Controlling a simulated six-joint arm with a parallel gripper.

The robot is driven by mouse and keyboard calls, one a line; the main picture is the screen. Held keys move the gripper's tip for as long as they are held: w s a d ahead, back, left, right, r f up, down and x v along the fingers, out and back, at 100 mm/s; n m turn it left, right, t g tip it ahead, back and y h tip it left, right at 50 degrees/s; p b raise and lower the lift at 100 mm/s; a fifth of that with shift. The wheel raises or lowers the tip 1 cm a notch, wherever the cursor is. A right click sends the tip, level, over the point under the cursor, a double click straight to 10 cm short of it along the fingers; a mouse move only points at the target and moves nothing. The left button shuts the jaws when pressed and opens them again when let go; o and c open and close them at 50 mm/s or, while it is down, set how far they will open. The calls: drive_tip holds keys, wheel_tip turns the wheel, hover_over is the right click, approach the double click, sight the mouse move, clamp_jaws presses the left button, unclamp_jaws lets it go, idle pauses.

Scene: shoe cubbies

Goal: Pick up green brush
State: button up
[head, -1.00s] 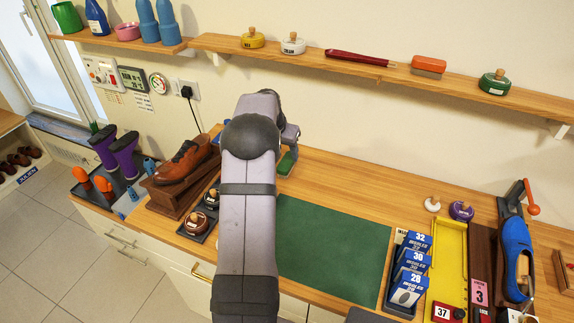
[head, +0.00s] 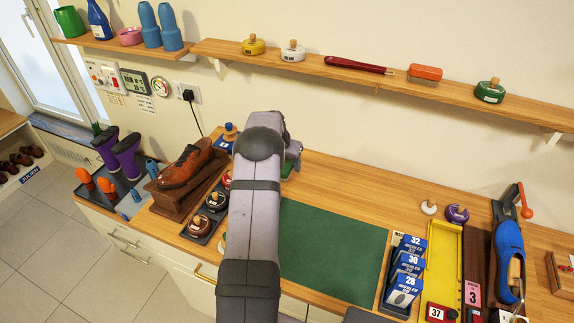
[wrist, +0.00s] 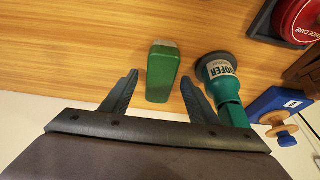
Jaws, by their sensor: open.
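The green brush (wrist: 162,72) lies on the wooden worktop in the wrist view, a rounded green block with a paler far end. My gripper (wrist: 160,76) is open, with one dark finger on each side of the brush's near part and a gap on both sides. Nothing is held. In the head view a small green part of the brush (head: 287,169) shows beside my arm; the fingers are mostly hidden there.
A teal bottle (wrist: 220,80) stands close beside the right finger in the wrist view. A green mat (head: 332,250) lies clear on the worktop.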

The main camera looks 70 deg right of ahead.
sight(287, 163)
drive_tip(key=shift+d+f, duration=0.25)
drive_tip(key=shift+f, duration=0.3)
drive_tip(key=c, duration=1.2)
drive_tip(key=shift+o, duration=0.2)
wheel_tip(287, 163, up, 10)
drive_tip(key=b, duration=0.3)
